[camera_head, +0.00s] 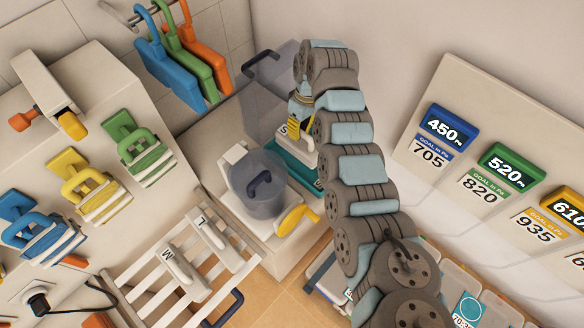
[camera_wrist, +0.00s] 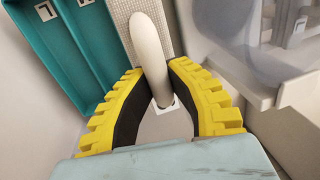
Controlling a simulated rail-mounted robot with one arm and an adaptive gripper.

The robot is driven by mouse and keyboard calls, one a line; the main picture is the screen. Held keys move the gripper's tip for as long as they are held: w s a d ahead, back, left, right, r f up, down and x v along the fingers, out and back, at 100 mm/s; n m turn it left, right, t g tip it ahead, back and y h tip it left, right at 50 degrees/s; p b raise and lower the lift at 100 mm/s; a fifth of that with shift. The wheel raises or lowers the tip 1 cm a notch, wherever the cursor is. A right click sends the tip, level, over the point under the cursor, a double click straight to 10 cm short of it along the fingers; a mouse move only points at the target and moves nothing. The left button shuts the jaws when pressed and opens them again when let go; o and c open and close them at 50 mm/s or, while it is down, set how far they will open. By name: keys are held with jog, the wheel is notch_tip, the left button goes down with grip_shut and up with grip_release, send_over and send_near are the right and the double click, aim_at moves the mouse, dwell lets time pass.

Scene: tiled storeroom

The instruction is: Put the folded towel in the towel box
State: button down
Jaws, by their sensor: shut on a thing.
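My gripper (camera_wrist: 158,100) has yellow toothed fingers with dark pads. It is shut on the white handle (camera_wrist: 150,45) of a pale piece. In the head view this white piece (camera_head: 308,141) shows beside the fingers, with an "S" label, over or at the edge of a teal tray (camera_head: 295,165). The teal tray (camera_wrist: 60,50) is at upper left in the wrist view, with small white labels. I cannot tell whether the held piece is the folded towel, nor which container is the towel box. My arm hides part of the tray.
A clear bucket (camera_head: 258,185) on a white stand with a yellow knob (camera_head: 298,218) is just left of the tray. A white slatted rack (camera_head: 180,265) holds pieces marked L and M. Clear-lidded bins (camera_head: 475,300) stand at lower right. Coloured boards (camera_head: 180,60) hang behind.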

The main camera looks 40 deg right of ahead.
aim_at(298, 146)
jog(key=shift+w+f, duration=0.1)
jog(key=shift+f, duration=5.15)
jog(key=shift+f+b, duration=0.2)
jog(key=shift+b, duration=0.1)
jog(key=c, duration=1.1)
grip_release()
jog(key=r, duration=0.4)
jog(key=d+r, duration=0.1)
jog(key=r, duration=0.3)
jog(key=d+r, duration=0.1)
jog(key=r, duration=0.3)
jog(key=shift+w+d+r, duration=0.1)
jog(key=shift+d, duration=0.05)
